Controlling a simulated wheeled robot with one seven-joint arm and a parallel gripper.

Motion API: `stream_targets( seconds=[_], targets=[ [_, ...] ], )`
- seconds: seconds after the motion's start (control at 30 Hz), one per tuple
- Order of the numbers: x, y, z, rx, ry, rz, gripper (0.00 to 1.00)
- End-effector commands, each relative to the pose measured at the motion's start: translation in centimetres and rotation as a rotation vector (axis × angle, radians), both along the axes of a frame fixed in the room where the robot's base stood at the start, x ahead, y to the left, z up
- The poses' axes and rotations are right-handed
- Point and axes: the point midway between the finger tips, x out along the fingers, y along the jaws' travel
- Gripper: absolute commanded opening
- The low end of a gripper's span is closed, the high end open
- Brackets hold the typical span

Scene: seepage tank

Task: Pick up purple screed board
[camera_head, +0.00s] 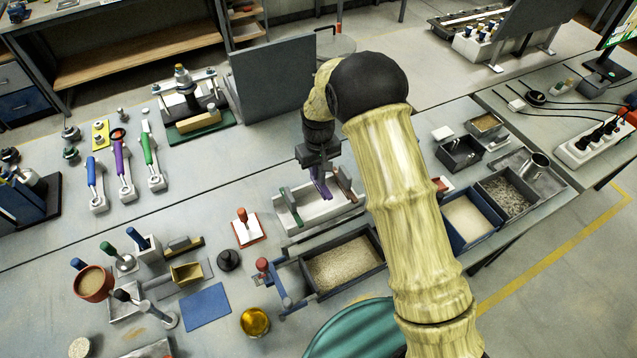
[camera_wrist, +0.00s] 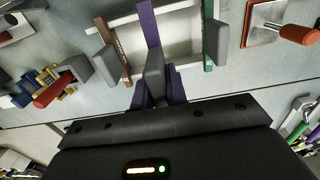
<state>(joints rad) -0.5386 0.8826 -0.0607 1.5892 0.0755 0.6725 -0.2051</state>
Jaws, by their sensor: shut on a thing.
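The purple screed board (camera_head: 320,184) is directly below my gripper (camera_head: 318,166) in the head view, over the pale rack (camera_head: 325,211). In the wrist view the purple board (camera_wrist: 148,22) reaches up the picture from between the fingers of my gripper (camera_wrist: 157,88). My gripper is shut on it, and the fingers hide part of it. I cannot tell whether it is clear of the rack. A green board (camera_wrist: 208,52) and a brown board (camera_wrist: 118,48), each beside a grey block, stand on either side of it across the rack.
A sand-filled tray (camera_head: 345,264) lies just in front of the rack. A red-handled tool on a plate (camera_head: 246,228) stands to the left. A grey upright panel (camera_head: 272,78) rises behind. My arm hides part of the bench on the right.

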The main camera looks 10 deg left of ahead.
Motion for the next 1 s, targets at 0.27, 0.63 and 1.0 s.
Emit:
stream_targets(
  seconds=[0.27,0.63,1.0],
  targets=[
    [0.0,0.0,1.8,0.000,-0.001,0.001,0.00],
    [0.0,0.0,1.8,0.001,-0.001,0.000,0.00],
    [0.0,0.0,1.8,0.001,-0.001,0.000,0.00]
  ],
)
